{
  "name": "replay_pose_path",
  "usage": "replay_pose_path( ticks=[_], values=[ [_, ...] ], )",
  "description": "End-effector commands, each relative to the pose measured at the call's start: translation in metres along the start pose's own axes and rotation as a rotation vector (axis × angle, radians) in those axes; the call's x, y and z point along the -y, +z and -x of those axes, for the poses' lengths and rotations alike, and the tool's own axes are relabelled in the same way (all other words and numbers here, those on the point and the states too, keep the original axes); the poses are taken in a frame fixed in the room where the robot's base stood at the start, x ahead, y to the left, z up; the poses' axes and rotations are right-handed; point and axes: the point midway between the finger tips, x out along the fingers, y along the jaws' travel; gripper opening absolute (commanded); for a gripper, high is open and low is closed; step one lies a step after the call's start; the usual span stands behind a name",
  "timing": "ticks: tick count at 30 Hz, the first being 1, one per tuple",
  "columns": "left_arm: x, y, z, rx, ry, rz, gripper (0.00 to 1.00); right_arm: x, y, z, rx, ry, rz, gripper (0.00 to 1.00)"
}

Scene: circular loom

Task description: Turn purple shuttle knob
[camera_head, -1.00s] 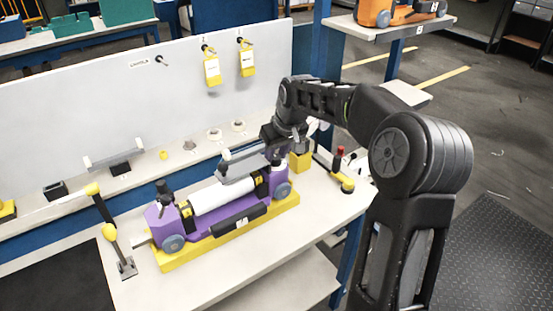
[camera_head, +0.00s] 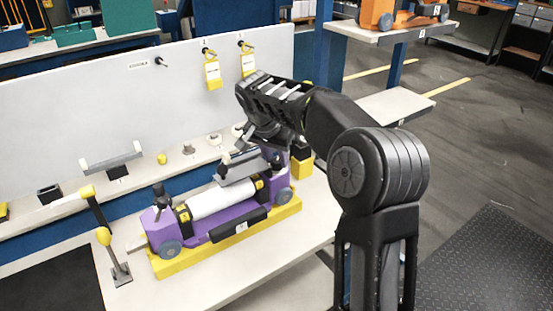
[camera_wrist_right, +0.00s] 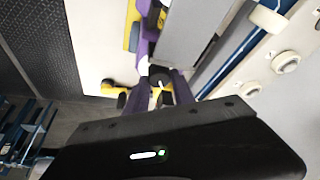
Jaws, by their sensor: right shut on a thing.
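The purple shuttle (camera_head: 215,222) lies on a yellow base (camera_head: 200,255) on the workbench, with a white roll (camera_head: 210,203) along its middle. My right gripper (camera_head: 275,158) is at the shuttle's right end, low over it. It is shut on the purple shuttle knob there, which the gripper mostly hides in the head view. The wrist view shows the shuttle's purple body (camera_wrist_right: 150,30) beyond the gripper, with a dark round part close to the fingertips (camera_wrist_right: 160,82). The exact grip is hard to see. My left gripper is not in view.
A grey plate (camera_head: 250,168) hangs beside the gripper, above the roll. Yellow tags (camera_head: 212,73) hang on the back panel. The front bench strip is clear.

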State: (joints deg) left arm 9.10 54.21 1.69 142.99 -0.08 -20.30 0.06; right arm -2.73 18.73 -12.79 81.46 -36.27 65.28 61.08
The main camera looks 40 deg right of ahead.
Motion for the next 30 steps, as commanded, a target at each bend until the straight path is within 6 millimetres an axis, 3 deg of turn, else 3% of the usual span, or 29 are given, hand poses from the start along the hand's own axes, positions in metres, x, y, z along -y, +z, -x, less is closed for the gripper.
replay_pose_path(
  ticks=[12, 30],
  values=[
    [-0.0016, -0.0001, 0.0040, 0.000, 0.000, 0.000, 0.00, 0.0020, -0.0007, 0.0010, 0.000, 0.110, -0.271, 0.00],
    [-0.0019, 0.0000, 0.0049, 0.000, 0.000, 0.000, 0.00, 0.0019, -0.0002, 0.0003, 0.001, 0.135, -0.333, 0.00]
  ],
)
